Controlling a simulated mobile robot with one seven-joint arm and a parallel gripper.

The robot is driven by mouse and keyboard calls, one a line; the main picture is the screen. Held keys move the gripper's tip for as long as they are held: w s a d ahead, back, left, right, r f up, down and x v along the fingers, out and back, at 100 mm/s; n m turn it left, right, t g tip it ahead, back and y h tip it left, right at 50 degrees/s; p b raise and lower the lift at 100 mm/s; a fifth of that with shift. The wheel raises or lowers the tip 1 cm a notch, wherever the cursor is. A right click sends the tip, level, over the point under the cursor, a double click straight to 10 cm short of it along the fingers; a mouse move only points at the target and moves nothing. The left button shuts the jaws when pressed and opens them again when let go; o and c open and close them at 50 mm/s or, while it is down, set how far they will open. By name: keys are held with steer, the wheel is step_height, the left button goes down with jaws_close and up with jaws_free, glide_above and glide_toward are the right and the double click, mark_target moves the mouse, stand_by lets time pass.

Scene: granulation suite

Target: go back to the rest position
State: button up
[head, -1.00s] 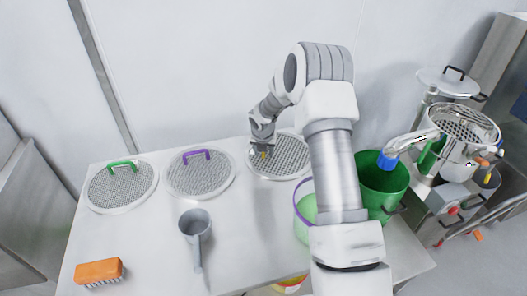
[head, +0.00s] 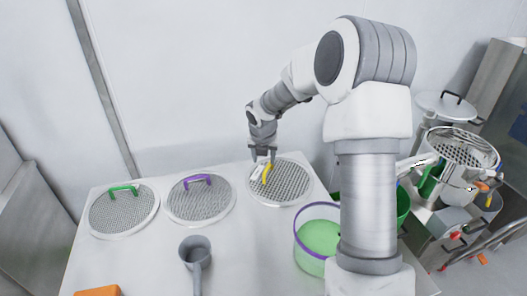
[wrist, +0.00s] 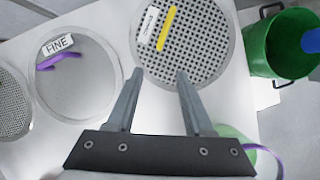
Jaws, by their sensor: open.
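My gripper (head: 264,153) is open and empty above the table (head: 248,250). In the wrist view the two fingers (wrist: 158,80) are spread wide with nothing between them. Below and ahead of them lies a round coarse screen with a yellow handle (wrist: 168,28) and a white label (wrist: 151,24). In the head view this screen (head: 292,183) lies at the right of the row, and the gripper partly hides its left side.
A purple-handled screen (head: 198,205) and a green-handled screen (head: 120,214) lie to the left. A grey scoop (head: 195,252) and an orange brush (head: 98,291) are nearer. A purple-rimmed tub (head: 319,236), a green bucket (head: 403,206) and a steel machine (head: 461,148) stand right.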

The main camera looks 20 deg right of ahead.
steer(key=shift+v, duration=1.45)
steer(key=s+a+r+m+h, duration=0.1)
steer(key=s+a+r+m, duration=0.1)
steer(key=s+r+m, duration=1.3)
steer(key=s+a+m+t+y, duration=0.1)
steer(key=s+a+m+y, duration=0.1)
steer(key=s+m, duration=1.4)
steer(key=s+a+r, duration=0.1)
steer(key=s, duration=0.1)
steer(key=shift+s, duration=0.3)
